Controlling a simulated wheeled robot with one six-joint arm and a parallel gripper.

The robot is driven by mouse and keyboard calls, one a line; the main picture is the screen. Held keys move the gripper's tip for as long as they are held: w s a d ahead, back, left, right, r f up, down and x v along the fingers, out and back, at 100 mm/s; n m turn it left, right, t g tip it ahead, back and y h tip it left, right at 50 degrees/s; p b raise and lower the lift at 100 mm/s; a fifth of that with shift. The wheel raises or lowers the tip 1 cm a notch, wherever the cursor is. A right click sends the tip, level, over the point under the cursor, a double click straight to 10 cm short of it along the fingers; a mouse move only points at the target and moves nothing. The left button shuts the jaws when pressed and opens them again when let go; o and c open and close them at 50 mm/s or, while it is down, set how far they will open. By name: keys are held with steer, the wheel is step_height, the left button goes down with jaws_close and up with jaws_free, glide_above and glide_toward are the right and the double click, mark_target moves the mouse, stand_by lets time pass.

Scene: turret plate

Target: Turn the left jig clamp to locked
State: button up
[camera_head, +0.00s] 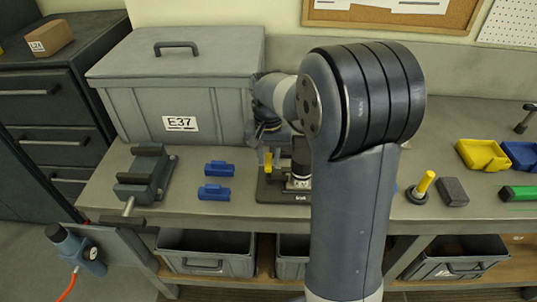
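A dark jig plate (268,190) lies on the bench near the middle, partly hidden behind my arm. A yellow upright piece (268,161) stands at its left side and looks like the left jig clamp; its lock position is too small to tell. My gripper (267,136) points down just above the yellow piece. My fingers are small and dark here, so I cannot tell whether they touch it or are open. The plate's right side is hidden by my arm.
A large grey case marked E37 (185,90) stands behind left. A vise (146,175) and two blue blocks (216,180) lie left of the jig. A yellow-handled tool (421,187), a dark block (453,192) and yellow (483,155) and blue bins (520,155) lie right.

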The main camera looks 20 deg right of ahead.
steer(key=shift+o, duration=1)
step_height(320, 180, up, 11)
steer(key=shift+b, duration=0.4)
steer(key=shift+f, duration=0.1)
step_height(320, 180, down, 11)
steer(key=shift+p, duration=0.45)
